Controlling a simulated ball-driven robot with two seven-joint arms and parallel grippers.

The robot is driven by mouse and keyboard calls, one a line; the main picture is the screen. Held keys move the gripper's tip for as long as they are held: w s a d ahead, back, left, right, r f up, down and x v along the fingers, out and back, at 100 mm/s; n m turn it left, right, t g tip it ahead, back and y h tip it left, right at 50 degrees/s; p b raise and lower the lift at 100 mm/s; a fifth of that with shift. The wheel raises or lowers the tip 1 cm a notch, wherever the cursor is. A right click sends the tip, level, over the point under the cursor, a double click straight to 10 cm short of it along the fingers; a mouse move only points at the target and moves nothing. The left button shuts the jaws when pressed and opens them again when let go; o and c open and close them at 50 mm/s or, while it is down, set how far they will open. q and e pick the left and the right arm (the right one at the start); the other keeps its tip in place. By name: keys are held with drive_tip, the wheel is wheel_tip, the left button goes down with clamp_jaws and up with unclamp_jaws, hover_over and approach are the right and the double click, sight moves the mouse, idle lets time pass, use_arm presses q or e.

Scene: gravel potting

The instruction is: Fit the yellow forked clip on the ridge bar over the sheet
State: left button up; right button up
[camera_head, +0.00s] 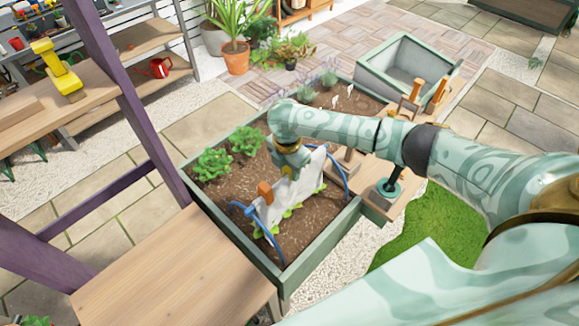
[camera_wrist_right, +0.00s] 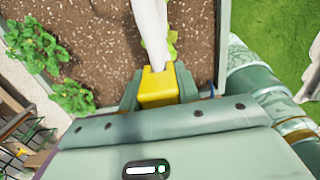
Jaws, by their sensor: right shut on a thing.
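My right gripper (camera_head: 288,165) is shut on the yellow forked clip (camera_wrist_right: 158,88), just at the top edge of the white sheet (camera_head: 307,182). In the wrist view the clip sits between the two fingers, with the sheet (camera_wrist_right: 150,35) directly beyond it. In the head view the clip is a small yellow patch (camera_head: 287,171), mostly covered by the gripper. I cannot tell whether its fork is around the ridge bar. The bar is hidden under the sheet. An orange clip (camera_head: 265,190) stands on the sheet's near end. My left gripper is not in view.
Blue hoops (camera_head: 336,172) show at the sheet's ends. The sheet stands in a soil-filled planter (camera_head: 225,234) with leafy plants (camera_head: 212,164). A wooden table (camera_head: 177,262) adjoins at the front. A grey-green box (camera_head: 395,65) stands behind. A purple post (camera_head: 130,95) rises at left.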

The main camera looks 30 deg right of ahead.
drive_tip(key=shift+f+b, duration=0.45)
drive_tip(key=shift+f, duration=0.5)
drive_tip(key=o, duration=1)
wheel_tip(320, 180, up, 16)
drive_tip(key=p, duration=0.6)
drive_tip(key=shift+s+a, duration=0.15)
drive_tip(key=shift+a, duration=0.25)
